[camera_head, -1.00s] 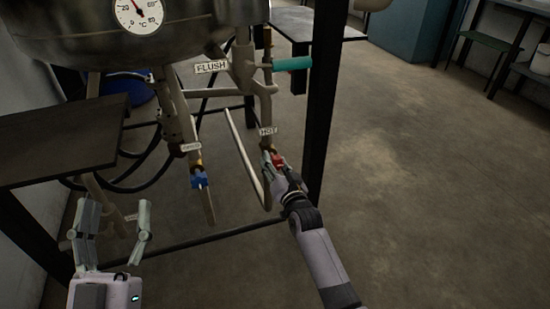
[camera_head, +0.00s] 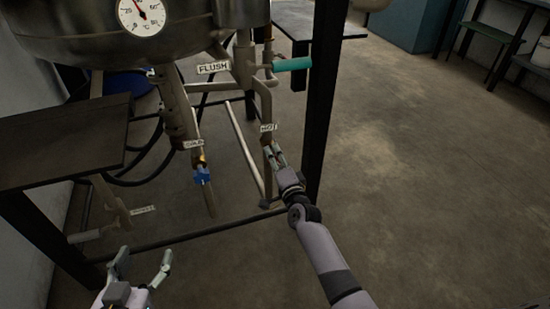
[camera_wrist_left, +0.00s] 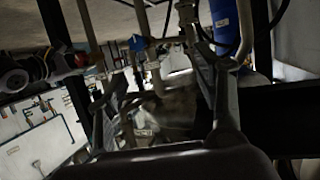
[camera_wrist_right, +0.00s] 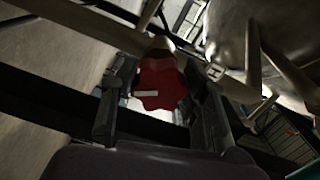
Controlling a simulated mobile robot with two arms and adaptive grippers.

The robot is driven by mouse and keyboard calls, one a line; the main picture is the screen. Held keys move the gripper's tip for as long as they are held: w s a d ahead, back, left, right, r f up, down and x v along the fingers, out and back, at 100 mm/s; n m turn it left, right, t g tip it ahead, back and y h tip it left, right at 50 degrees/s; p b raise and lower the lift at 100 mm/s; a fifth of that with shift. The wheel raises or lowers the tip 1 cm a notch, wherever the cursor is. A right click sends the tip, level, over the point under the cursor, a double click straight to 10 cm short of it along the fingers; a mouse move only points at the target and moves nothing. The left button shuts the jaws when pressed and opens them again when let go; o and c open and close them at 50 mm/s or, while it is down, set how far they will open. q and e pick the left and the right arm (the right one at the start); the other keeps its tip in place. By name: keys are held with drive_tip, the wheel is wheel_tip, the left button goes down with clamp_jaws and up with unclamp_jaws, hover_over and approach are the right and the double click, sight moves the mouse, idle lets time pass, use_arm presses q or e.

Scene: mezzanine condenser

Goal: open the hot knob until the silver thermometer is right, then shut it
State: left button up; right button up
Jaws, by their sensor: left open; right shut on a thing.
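The red hot knob (camera_wrist_right: 160,82) sits between the fingers of my right gripper (camera_wrist_right: 155,108), which is shut on it. In the head view my right gripper (camera_head: 273,155) is just below the HOT label (camera_head: 268,128), and hides the knob. A round white thermometer dial with a silver rim (camera_head: 141,14) is on the steel vessel at the top. Its marks read in °C; the needle points up and left, but its exact reading is too small to tell. My left gripper (camera_head: 144,264) is open and empty at the lower left.
A blue knob (camera_head: 202,174) hangs on the neighbouring pipe. A dark post (camera_head: 325,100) stands right of the hot pipe. A dark shelf (camera_head: 60,145) is at left. The floor at right is clear.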

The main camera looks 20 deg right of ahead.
drive_tip(key=m, duration=0.2)
drive_tip(key=shift+m, duration=0.3)
use_arm(q)
drive_tip(key=shift+w+d+r+t, duration=0.1)
drive_tip(key=shift+w+r+t, duration=0.15)
drive_tip(key=shift+r, duration=0.2)
drive_tip(key=shift+w+d+r+t, duration=0.1)
drive_tip(key=shift+w+r+t, duration=0.05)
drive_tip(key=shift+r+t, duration=0.25)
use_arm(e)
drive_tip(key=shift+m, duration=1.4)
use_arm(q)
drive_tip(key=shift+r, duration=0.15)
use_arm(e)
drive_tip(key=o, duration=1.2)
drive_tip(key=shift+c, duration=0.2)
drive_tip(key=s, duration=1.2)
drive_tip(key=shift+d, duration=0.2)
